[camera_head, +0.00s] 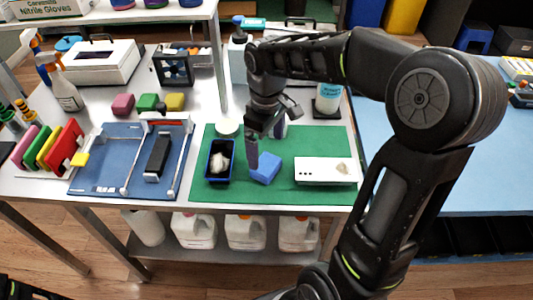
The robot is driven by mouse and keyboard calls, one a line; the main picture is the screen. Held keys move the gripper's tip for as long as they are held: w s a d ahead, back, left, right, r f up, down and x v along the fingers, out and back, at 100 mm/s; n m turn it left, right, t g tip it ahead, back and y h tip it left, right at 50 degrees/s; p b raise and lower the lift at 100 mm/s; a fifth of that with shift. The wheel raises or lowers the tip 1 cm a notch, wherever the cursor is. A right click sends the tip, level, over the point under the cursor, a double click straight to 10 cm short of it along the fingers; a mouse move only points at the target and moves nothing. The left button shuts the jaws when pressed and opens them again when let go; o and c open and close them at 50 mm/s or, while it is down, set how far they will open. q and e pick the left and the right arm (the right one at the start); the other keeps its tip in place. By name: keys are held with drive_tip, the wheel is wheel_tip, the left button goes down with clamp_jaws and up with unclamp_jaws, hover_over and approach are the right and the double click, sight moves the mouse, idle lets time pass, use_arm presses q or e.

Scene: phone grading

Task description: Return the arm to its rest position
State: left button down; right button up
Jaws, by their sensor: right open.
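My right arm reaches in from the lower right and arches over the green mat (305,145). My right gripper (267,138) points down over the mat's middle and is open. One dark finger comes down close to the left side of a blue block (266,170); I cannot tell whether they touch. A dark blue tray (210,174) with a whitish crumpled thing in it is left of the block. A white flat box (318,170) lies to the right. My left gripper is not in view.
A blue mat with rails and a black phone-like piece (158,156) lies to the left. Coloured blocks (147,102), spray bottles (62,88) and a white box (98,62) stand behind it. A bottle (238,58) and a canister (328,98) stand near my arm.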

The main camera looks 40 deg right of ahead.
drive_tip(key=shift+r, duration=0.35)
drive_tip(key=shift+r, duration=0.1)
